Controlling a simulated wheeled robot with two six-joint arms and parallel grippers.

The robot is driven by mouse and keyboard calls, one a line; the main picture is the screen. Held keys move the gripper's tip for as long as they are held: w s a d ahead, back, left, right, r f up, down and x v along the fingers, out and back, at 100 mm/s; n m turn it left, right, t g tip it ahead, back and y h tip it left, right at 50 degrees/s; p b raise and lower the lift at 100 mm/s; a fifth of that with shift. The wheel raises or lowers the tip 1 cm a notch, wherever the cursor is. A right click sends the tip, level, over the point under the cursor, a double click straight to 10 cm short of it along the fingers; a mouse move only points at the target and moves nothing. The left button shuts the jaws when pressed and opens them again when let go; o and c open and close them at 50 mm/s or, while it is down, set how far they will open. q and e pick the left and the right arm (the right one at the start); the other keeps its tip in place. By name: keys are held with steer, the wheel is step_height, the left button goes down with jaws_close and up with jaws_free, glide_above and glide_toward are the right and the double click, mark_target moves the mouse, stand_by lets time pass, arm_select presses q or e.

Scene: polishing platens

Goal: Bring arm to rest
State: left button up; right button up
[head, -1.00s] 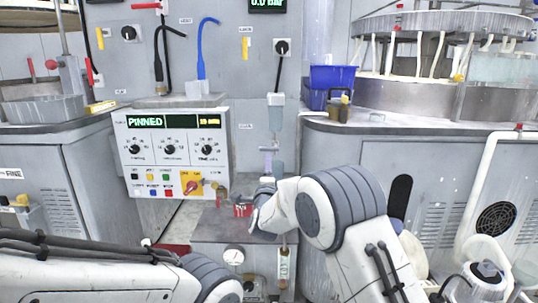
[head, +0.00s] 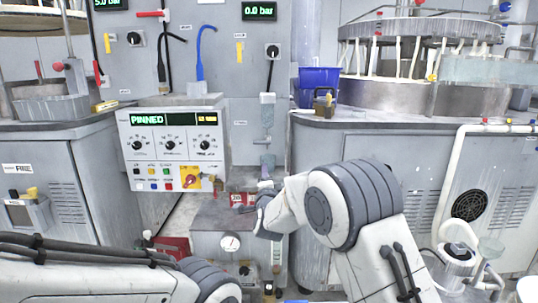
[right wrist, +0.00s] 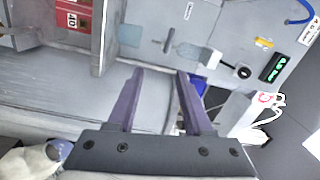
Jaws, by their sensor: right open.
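My right arm (head: 345,205) reaches in from the lower right, bent at a padded grey joint, and its wrist hangs over the low grey bench between the cabinets. My right gripper (right wrist: 160,75) is open in the right wrist view, its two purple fingers spread with nothing between them. In the head view it is mostly hidden beyond the wrist. My left arm (head: 90,270) lies low across the bottom left, and its gripper is out of view.
A control box (head: 172,150) reading "PINNED" stands left of my right wrist. A small red item (head: 242,199) sits close beside the wrist. A blue bin (head: 319,77) stands on the right cabinet (head: 420,175). Hoses and gauges line the back wall.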

steer(key=s+d+f+n+g, duration=0.5)
steer(key=s+d+f, duration=0.1)
steer(key=s, duration=0.6)
steer(key=s+d+f+n+g+h, duration=0.1)
steer(key=s+d+f+n+g, duration=0.5)
steer(key=s, duration=0.6)
steer(key=s+d+f+n+g, duration=0.45)
steer(key=s+d, duration=0.25)
steer(key=s, duration=0.6)
steer(key=s+a+r+n+g+y, duration=0.1)
steer(key=s+a+r+n+g, duration=0.35)
steer(key=s+a, duration=0.9)
step_height(320, 180, up, 31)
steer(key=n+t+p, duration=0.1)
steer(key=n+p, duration=0.1)
steer(key=p, duration=2.8)
steer(key=shift+s+n+t, duration=0.15)
steer(key=shift+n+t, duration=0.15)
steer(key=shift+n, duration=0.1)
steer(key=shift+s+d, duration=0.1)
